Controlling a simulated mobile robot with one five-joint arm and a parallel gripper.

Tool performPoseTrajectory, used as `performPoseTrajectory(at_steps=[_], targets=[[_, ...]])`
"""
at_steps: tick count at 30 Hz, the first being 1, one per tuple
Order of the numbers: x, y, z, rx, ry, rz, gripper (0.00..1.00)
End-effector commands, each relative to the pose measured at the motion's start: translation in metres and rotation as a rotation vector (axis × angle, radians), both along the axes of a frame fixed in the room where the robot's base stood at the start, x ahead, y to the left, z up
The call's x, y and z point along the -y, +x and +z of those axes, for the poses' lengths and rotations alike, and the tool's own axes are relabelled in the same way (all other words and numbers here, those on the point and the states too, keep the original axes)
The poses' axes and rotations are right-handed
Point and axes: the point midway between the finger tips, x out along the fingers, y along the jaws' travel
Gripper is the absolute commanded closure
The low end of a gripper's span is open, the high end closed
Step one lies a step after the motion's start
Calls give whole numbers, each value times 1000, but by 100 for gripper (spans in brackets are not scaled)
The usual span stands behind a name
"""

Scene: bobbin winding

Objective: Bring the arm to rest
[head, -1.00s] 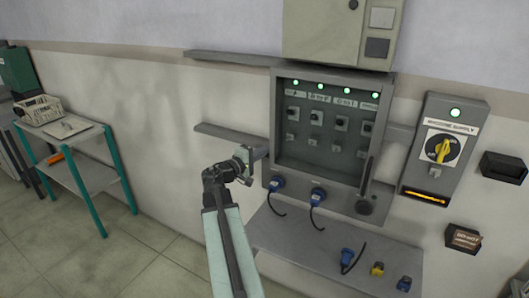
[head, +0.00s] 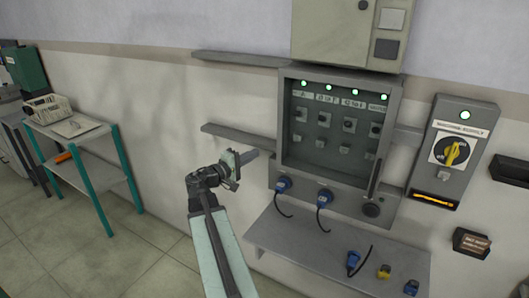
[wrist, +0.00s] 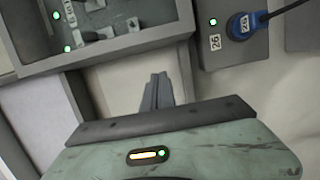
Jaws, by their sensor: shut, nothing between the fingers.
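My gripper (head: 252,155) is raised in front of the wall, just left of the grey panel, in the head view. Its jaws are shut and empty. In the wrist view its closed fingers (wrist: 157,92) point away from the camera, beyond the green-grey housing, with pale wall behind them. My arm reaches up from the bottom of the head view. Whether the fingers touch anything is hard to tell, but nothing is held.
The grey panel (head: 282,135) has several green lamps and blue plugs (head: 324,196) below. A grey shelf (head: 305,243) carries loose connectors. A supply box (head: 472,120) with a yellow switch hangs right. A teal-legged stand (head: 103,178) is at left, with open floor before it.

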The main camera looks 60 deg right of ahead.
Motion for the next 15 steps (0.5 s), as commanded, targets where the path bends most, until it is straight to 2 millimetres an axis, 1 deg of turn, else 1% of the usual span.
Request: performPoseTrajectory(at_steps=[1, 3, 6, 9, 15], targets=[[-13, 3, 0, 0, 0, 5, 100], [-26, 6, 0, 0, 0, 3, 100], [-38, 9, 0, 0, 0, 3, 100], [-43, 11, 0, 0, -1, 2, 100], [-44, 12, 0, 0, -1, 2, 100]])
